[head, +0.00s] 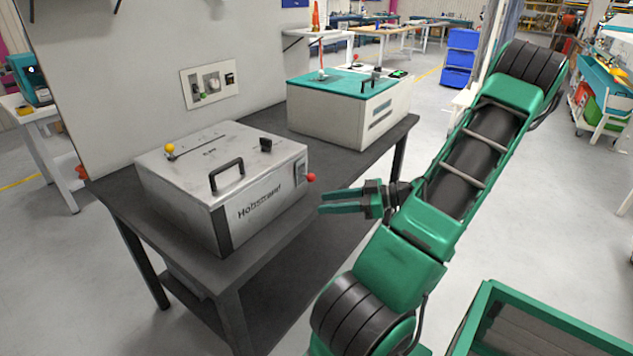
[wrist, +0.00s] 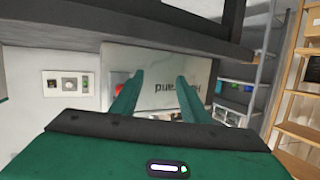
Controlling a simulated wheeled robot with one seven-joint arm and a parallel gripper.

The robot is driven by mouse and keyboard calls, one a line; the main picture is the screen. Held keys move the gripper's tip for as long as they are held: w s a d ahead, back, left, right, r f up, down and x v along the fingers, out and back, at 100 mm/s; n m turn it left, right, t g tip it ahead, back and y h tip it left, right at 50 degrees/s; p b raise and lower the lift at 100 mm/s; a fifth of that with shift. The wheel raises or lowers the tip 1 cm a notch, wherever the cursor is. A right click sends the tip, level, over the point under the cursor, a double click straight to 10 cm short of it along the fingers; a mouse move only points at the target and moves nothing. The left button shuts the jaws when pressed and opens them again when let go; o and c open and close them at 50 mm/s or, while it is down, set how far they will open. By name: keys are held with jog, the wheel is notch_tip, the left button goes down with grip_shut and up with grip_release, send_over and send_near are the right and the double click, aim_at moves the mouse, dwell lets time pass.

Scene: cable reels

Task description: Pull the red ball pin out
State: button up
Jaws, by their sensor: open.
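The red ball pin (head: 311,178) sticks out of the right side of a grey metal box (head: 185,190), low on a small dark panel. The box stands on a dark table. My gripper (head: 321,202) is open and empty, in front of the box and a little right of and below the ball in the head view. In the wrist view the picture is upside down. There my two green fingers (wrist: 156,72) are spread toward the box front (wrist: 148,65), and the red ball (wrist: 121,90) shows partly behind the left finger. The pin's shaft is hidden.
The box also bears a black handle (head: 227,174), a black knob (head: 266,145) and a yellow ball lever (head: 169,148). A teal-topped box (head: 345,92) stands behind on the same dark table (head: 375,150). A green cart (head: 540,320) is at lower right. Floor beyond the table's right is clear.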

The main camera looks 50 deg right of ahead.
aim_at(309, 177)
jog(key=s+d+r+t+h, duration=0.2)
jog(key=s+d+r+t, duration=0.15)
jog(key=d, duration=0.25)
jog(key=shift+t, duration=0.45)
jog(key=x, duration=0.7)
jog(key=f+x, duration=0.1)
jog(key=x, duration=0.3)
jog(key=shift+d, duration=0.2)
